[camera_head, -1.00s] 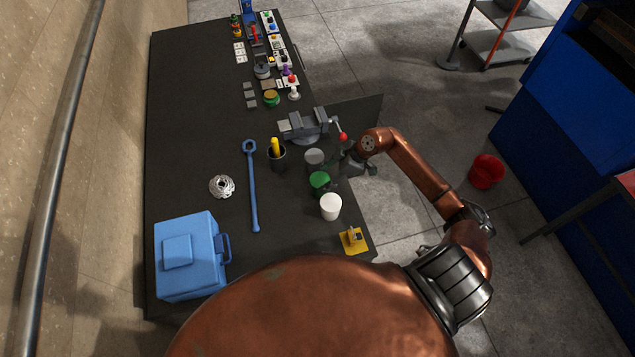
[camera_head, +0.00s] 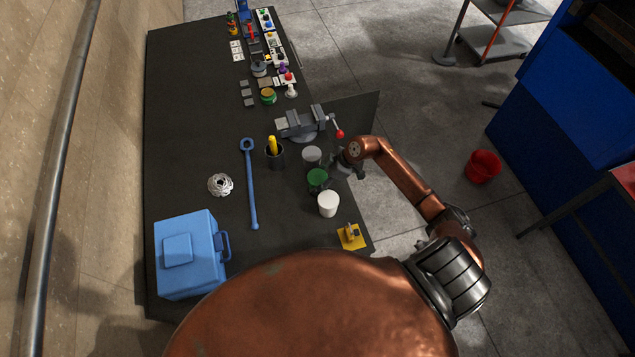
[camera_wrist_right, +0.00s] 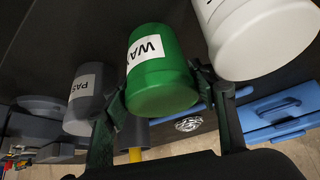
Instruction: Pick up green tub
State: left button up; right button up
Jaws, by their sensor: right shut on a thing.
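The green tub (camera_head: 317,177) stands on the dark table between a grey tub (camera_head: 312,154) and a white tub (camera_head: 328,204). In the right wrist view the green tub (camera_wrist_right: 162,75) has a white label reading "WAX" and sits between my fingers. My right gripper (camera_head: 328,176) reaches it from the right side in the head view and is shut on it. The two dark fingers of my right gripper (camera_wrist_right: 164,96) show on either side of the tub in the wrist view. I cannot tell whether the tub is lifted. My left gripper is not in view.
The grey tub (camera_wrist_right: 86,98) and white tub (camera_wrist_right: 262,38) flank my fingers closely. A vise (camera_head: 303,123), a dark cup with a yellow item (camera_head: 274,155), a blue bar (camera_head: 250,185), a yellow block (camera_head: 351,236) and a blue toolbox (camera_head: 185,260) share the table.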

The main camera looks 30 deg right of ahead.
jog(key=c, duration=0.5)
jog(key=shift+r, duration=0.1)
jog(key=shift+c, duration=0.2)
